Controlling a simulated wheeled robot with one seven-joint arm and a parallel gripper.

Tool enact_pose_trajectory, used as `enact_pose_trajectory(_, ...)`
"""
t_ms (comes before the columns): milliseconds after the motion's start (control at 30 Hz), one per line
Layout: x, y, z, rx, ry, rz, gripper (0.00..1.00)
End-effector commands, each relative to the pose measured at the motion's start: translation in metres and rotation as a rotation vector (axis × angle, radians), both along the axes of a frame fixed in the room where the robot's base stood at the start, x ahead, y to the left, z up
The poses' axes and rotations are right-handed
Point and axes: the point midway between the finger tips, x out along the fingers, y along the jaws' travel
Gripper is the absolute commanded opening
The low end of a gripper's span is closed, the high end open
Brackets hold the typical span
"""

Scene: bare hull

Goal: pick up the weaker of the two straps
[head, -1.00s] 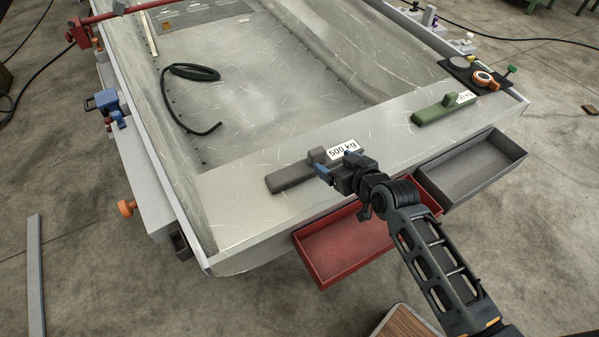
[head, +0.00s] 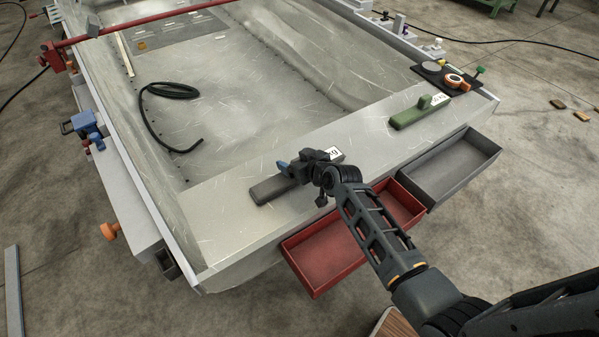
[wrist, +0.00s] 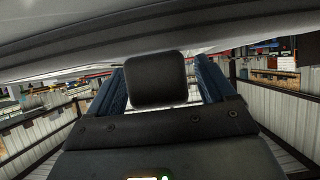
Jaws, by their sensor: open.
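A dark grey strap (head: 268,190) lies on the pale near ledge of the hull. Its white tag (head: 336,155) is mostly covered by my gripper; "500 kg" was readable on it a second ago. A green strap (head: 408,117) with a raised block lies farther right on the ledge; its tag (head: 438,100) is partly hidden and I cannot read its full number. My gripper (head: 289,167) is open at the dark strap. In the wrist view a dark block (wrist: 157,80), seemingly the dark strap's raised part, shows between the blue fingers; contact cannot be told.
A red open tray (head: 325,262) and a grey open tray (head: 450,170) hang at the ledge's front side. A black mat (head: 425,72) with an orange roll lies at the right corner. A black hose (head: 160,130) lies inside the hull. The ledge between the straps is clear.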

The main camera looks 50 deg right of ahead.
Motion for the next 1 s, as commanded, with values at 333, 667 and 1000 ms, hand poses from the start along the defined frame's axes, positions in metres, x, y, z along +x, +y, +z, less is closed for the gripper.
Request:
enact_pose_trajectory(333, 0.0004, -0.0003, -0.0005, 0.000, 0.000, 0.000, 0.71)
enact_pose_trajectory(667, 0.0002, -0.0003, -0.0005, 0.000, 0.001, 0.000, 0.40)
enact_pose_trajectory(1000, 0.0005, -0.0004, 0.0002, 0.000, -0.001, 0.000, 0.18)
